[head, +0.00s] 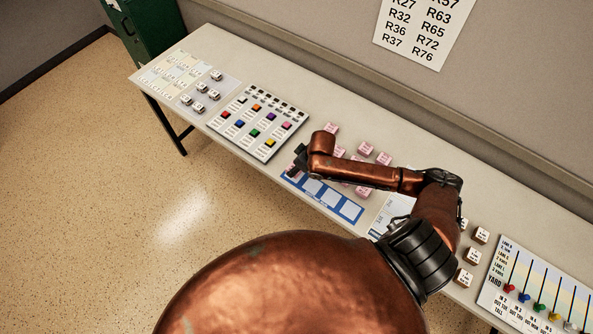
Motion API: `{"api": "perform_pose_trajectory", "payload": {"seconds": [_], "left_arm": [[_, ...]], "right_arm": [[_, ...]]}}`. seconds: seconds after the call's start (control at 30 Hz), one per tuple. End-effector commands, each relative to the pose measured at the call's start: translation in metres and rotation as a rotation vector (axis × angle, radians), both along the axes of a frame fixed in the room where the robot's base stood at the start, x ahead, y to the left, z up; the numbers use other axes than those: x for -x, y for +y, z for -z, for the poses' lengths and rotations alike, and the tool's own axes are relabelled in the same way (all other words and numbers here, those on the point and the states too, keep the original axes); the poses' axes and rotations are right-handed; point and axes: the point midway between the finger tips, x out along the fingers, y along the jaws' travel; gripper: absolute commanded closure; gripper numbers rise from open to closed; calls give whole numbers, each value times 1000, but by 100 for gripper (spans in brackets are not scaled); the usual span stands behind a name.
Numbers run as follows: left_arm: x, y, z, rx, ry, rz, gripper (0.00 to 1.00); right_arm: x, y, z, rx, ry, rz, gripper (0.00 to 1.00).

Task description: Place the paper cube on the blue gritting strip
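The blue strip (350,211) lies along the front edge of the long table, with several pale squares on it. Several pink cubes (365,149) stand behind it, partly hidden by my arm. Their labels are too small to read, so I cannot tell which is the paper cube. My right gripper (298,163) is black and points down over the strip's left end. A small pink patch (292,171) shows right at its fingertips, on or just above the strip. I cannot tell whether the fingers grip it. My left gripper is not in view.
At the right are white cubes (472,256) and a lever panel (526,283). A green cabinet (146,38) stands at the far left.

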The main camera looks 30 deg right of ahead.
Motion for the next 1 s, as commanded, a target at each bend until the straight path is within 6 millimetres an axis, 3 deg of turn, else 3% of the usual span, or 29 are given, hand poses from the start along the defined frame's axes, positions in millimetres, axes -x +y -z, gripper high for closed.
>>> {"api": "perform_pose_trajectory", "payload": {"seconds": [0.3, 0.5, 0.87, 0.9, 1.0], "left_arm": [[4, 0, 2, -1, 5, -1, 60], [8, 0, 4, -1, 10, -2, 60], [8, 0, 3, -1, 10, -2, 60], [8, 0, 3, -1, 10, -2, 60], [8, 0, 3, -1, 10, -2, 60]], "right_arm": [[-14, -9, 21, 0, 1, 0, 87], [-14, -8, 48, -2, 2, 0, 87], [-14, -8, 53, 0, 1, 0, 87], [-14, -9, 53, 0, 1, -1, 62], [-14, -8, 53, 0, 1, -1, 55]]}}
